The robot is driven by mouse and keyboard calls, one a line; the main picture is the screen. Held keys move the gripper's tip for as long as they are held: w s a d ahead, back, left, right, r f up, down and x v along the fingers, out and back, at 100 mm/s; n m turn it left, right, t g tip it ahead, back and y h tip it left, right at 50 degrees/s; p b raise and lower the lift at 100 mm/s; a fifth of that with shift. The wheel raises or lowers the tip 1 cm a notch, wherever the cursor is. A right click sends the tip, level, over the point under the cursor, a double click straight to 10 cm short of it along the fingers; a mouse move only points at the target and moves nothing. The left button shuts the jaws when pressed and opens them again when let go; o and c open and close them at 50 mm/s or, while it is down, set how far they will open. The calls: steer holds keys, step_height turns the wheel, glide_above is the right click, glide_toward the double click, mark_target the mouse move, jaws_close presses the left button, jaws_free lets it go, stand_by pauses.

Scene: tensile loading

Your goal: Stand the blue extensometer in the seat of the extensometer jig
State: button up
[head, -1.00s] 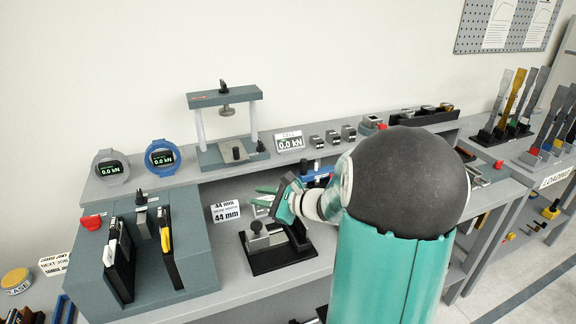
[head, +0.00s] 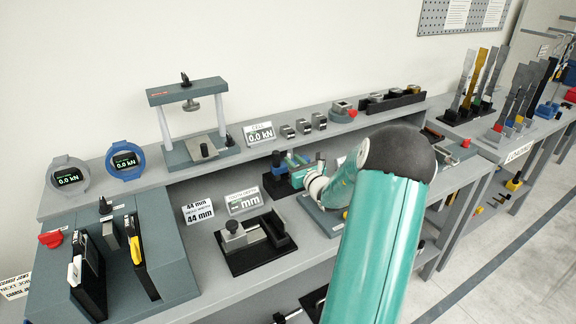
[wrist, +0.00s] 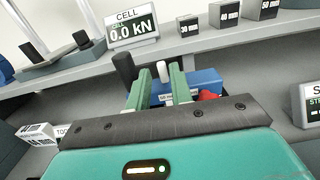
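A blue block-shaped device (wrist: 200,82), which looks like the blue extensometer, sits on the lower bench below the shelf. It has a red part at its right, and a dark upright post stands at its left. My gripper (wrist: 161,88) points at it with two green fingers apart, a pale pin showing between them. I cannot tell whether the fingers touch the device. In the head view my gripper (head: 293,160) partly hides it. A black-based fixture with a grey block (head: 255,262), seemingly the extensometer jig, stands nearer on the bench, with no blue device in it.
The shelf above holds a small press frame (head: 188,120), a CELL display (head: 258,134) and grey blocks. A slotted grey stand (head: 170,250) is at left. Bare bench lies in front of the fixture.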

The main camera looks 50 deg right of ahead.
mark_target(290, 155)
steer(key=x, duration=0.6)
steer(key=shift+r, duration=0.1)
steer(key=shift+c, duration=0.2)
jaws_close()
